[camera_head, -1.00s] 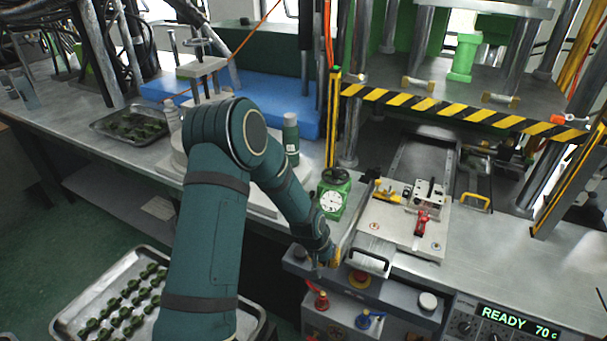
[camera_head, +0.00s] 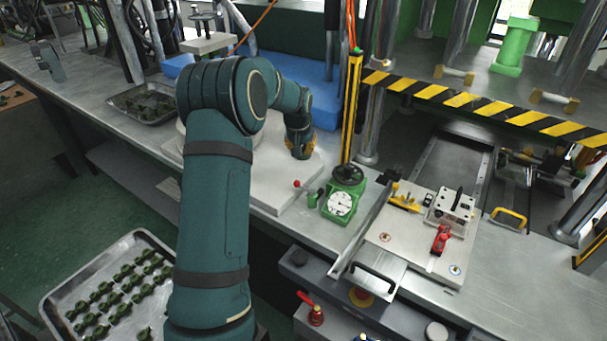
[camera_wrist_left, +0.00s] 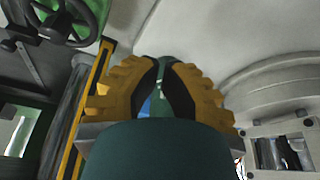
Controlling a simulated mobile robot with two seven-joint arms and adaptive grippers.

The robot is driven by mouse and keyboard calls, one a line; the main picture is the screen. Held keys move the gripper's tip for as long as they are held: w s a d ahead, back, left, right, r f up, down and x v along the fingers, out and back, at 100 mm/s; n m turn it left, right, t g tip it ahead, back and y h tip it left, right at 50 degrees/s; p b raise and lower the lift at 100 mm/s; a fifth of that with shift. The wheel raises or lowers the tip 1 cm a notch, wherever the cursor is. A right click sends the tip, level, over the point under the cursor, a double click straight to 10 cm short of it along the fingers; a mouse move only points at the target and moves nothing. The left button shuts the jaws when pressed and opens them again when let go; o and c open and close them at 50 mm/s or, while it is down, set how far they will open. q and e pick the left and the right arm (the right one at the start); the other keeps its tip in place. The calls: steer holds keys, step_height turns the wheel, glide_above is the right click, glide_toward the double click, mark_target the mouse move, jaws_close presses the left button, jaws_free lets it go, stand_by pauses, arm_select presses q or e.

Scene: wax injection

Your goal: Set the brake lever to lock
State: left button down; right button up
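I cannot read a label that marks the brake lever. Three red-ended handles show in the head view: a red-knobbed lever (camera_head: 297,184) left of the green dial gauge, a red lever (camera_head: 312,310) on the front panel, and a red handle (camera_head: 440,240) on the fixture plate. My left gripper (camera_head: 300,148) is over the white slab, behind and apart from the red-knobbed lever. Its yellow fingers (camera_wrist_left: 158,95) curve toward each other in the left wrist view, with a narrow gap partly covered by a dark teal shape. Whether they grip anything is unclear. My right gripper is not in view.
The green dial gauge (camera_head: 340,203) and a striped post (camera_head: 352,110) stand right of my left gripper. The fixture plate (camera_head: 400,240) lies further right. Metal trays (camera_head: 65,325) with green parts are at the left. The white slab (camera_head: 278,203) has bare room in front.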

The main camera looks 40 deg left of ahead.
arm_select(q)
steer(key=x, duration=1)
steer(key=shift+f+b, duration=0.15)
steer(key=shift+b, duration=0.25)
steer(key=shift+s+d, duration=0.45)
steer(key=shift+s, duration=0.4)
steer(key=shift+s+d, duration=0.45)
steer(key=shift+s, duration=0.4)
